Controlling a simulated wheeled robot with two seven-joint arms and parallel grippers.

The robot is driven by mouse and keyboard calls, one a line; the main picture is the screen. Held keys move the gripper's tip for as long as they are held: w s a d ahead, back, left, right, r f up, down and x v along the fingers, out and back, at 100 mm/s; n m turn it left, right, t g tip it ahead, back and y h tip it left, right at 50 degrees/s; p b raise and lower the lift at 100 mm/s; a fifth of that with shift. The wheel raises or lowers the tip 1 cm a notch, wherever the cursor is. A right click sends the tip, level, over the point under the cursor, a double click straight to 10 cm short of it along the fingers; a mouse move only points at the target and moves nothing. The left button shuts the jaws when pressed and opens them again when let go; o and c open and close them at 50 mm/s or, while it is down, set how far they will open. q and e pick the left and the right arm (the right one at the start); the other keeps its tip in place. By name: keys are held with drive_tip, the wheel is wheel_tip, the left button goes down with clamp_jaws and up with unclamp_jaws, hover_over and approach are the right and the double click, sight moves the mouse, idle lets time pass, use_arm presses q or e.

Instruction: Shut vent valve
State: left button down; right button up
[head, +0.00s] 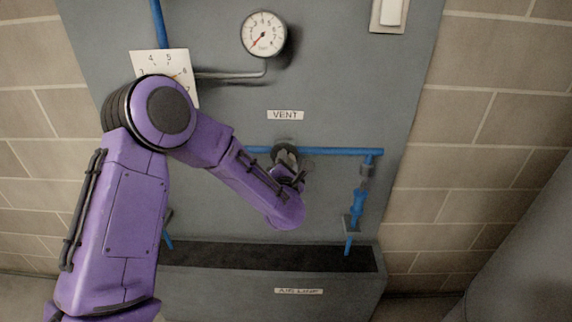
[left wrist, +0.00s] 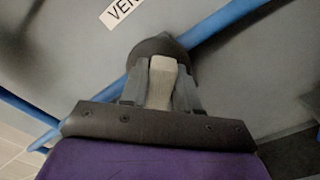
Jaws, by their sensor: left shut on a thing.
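The vent valve sits on a blue pipe below the VENT label (head: 285,115) on the grey panel. Its dark round body (left wrist: 158,46) and pale grey handle (left wrist: 160,80) show in the left wrist view. My left gripper (head: 287,160) is at the valve, and its two grey fingers (left wrist: 160,85) are closed on the handle, one on each side. In the head view my purple left arm comes in from the left, and the wrist and gripper hide part of the valve. My right gripper is not in view.
A round pressure gauge (head: 264,34) is above the label. A white dial plate (head: 160,64) is partly behind my arm. A blue pipe (head: 330,151) runs right to a blue fitting (head: 357,206). A dark trough (head: 330,257) labelled AIR LINE lies below. A white switch (head: 390,13) is at upper right.

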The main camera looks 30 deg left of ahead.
use_arm(q)
drive_tip(key=m, duration=0.4)
drive_tip(key=shift+d+f+m+b, duration=0.1)
drive_tip(key=shift+f+m+b, duration=0.1)
drive_tip(key=shift+m+b, duration=0.1)
drive_tip(key=shift+w+f+m, duration=0.1)
drive_tip(key=shift+f+m, duration=0.1)
drive_tip(key=shift+m, duration=1.8)
drive_tip(key=c, duration=0.9)
unclamp_jaws()
drive_tip(key=b+v, duration=0.2)
drive_tip(key=v, duration=0.8)
drive_tip(key=shift+s+d+b, duration=0.15)
drive_tip(key=shift+s+b, duration=0.1)
drive_tip(key=shift+b, duration=0.15)
